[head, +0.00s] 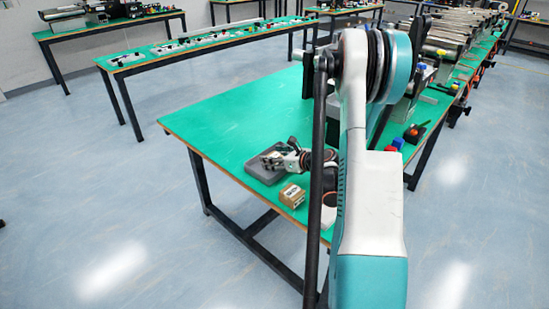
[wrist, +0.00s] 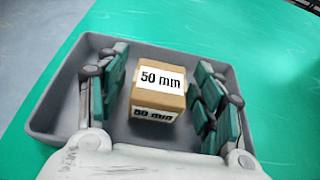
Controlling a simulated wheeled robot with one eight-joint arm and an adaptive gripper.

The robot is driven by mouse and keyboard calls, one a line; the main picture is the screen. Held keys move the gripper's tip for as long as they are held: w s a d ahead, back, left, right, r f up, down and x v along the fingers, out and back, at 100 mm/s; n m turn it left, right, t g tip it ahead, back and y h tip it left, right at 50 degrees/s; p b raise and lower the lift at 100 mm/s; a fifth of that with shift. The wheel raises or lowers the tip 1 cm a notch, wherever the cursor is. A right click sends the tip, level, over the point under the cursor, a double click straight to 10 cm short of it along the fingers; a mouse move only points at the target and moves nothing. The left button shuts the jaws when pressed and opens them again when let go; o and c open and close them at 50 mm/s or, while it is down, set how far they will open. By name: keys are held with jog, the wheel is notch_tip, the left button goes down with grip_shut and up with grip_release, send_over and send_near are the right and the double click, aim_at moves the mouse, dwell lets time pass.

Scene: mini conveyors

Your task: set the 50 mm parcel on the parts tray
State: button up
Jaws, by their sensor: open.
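The 50 mm parcel (wrist: 158,82) is a brown box with white "50 mm" labels. In the wrist view it sits upright inside the grey parts tray (wrist: 62,95), away from its walls. My gripper (wrist: 160,88) is open, with one green-padded finger on each side of the parcel and visible gaps on both sides. In the head view my gripper (head: 271,159) is low over the tray (head: 256,170), near the table's edge. The parcel cannot be made out there, behind the fingers.
Another brown labelled box (head: 292,196) stands on the green table (head: 225,125) just in front of the tray. A pale flat object (head: 328,216) lies near the front edge, partly behind my arm. The table left of and behind the tray is clear. Conveyors (head: 445,35) stand at the back right.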

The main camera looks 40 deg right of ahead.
jog(key=p+v, duration=0.2)
jog(key=v, duration=1)
jog(key=shift+r+p, duration=0.1)
jog(key=shift+p, duration=0.25)
